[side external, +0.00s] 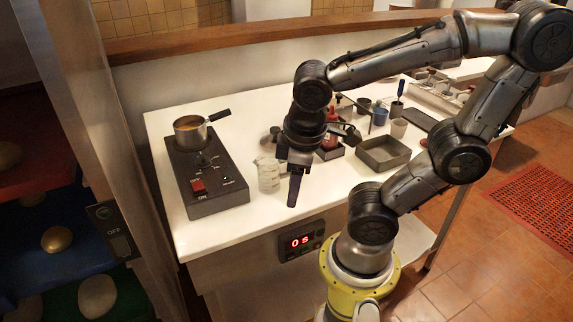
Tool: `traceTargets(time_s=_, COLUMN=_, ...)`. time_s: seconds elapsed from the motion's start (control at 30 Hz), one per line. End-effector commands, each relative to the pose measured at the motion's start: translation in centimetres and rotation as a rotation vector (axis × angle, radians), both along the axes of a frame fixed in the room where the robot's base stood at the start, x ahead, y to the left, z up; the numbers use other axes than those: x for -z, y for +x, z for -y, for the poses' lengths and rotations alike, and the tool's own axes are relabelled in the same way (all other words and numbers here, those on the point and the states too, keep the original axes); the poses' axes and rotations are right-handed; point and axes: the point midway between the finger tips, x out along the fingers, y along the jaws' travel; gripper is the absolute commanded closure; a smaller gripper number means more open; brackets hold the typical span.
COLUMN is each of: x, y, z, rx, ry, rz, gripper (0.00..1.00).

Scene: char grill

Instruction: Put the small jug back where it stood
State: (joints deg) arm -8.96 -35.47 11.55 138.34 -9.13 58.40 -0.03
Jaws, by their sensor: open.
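A small clear jug (268,176) stands upright on the white worktop, just right of the black control box. My gripper (295,188) points down beside the jug's right side, with its fingers open. In this view the fingers overlap each other, and I cannot tell whether they touch the jug. The gripper seems to hold nothing. No mark of the jug's earlier spot is visible.
A steel saucepan (190,132) sits on the black control box (208,182) with a red switch. A grey tray (384,153), cups (398,128) and dark utensils crowd the worktop's right part. The front edge of the white worktop (235,232) is clear.

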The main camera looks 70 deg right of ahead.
Motion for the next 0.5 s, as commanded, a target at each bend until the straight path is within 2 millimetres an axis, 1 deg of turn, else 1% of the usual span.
traceTargets(time_s=0.03, x=-1.5, y=0.4, z=-0.1, rx=0.066, ry=0.058, rz=0.11, gripper=0.53)
traceTargets(time_s=0.1, x=-3.1, y=0.8, z=-0.4, rx=0.128, ry=0.119, rz=0.22, gripper=0.53)
traceTargets(time_s=0.2, x=-4.6, y=1.1, z=-0.5, rx=0.179, ry=0.167, rz=0.32, gripper=0.53)
traceTargets(time_s=0.3, x=-5.2, y=1.2, z=-0.6, rx=0.197, ry=0.185, rz=0.356, gripper=0.53)
traceTargets(time_s=0.5, x=-5.2, y=1.2, z=-0.6, rx=0.195, ry=0.186, rz=0.356, gripper=0.53)
